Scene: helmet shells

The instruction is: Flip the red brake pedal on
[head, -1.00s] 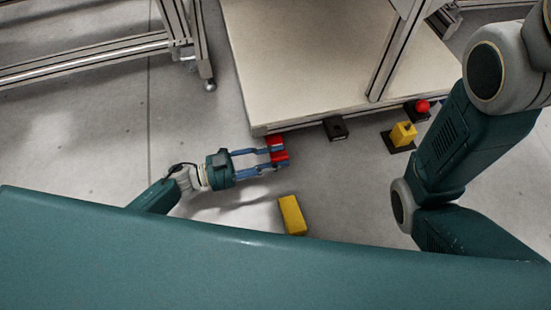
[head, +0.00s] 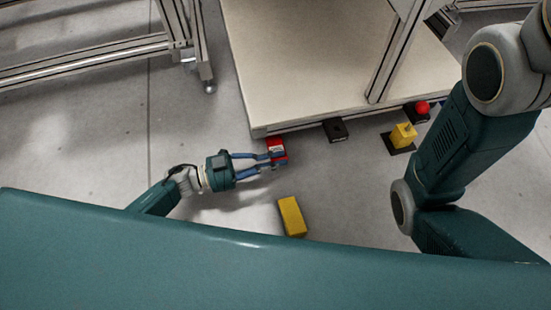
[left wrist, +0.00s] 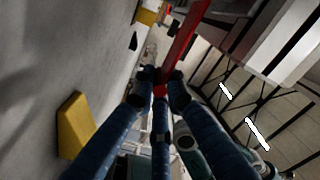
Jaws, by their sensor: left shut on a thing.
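The red brake pedal (head: 276,145) is at the front left corner of the pale platform, close to the floor. In the left wrist view it shows as a long red bar (left wrist: 186,38). My left gripper (head: 272,157) reaches it from the left, and its blue fingers are closed together on the red part. The left wrist view shows the fingertips (left wrist: 160,78) meeting at the near end of the red bar. The fingers hide part of the pedal. My right arm stands at the right, with its gripper out of the picture.
Along the platform's (head: 310,60) front edge are a black box (head: 336,128), a yellow device (head: 403,134) on a black base and a red button (head: 422,107). A yellow block (head: 291,214) lies on the floor nearer me.

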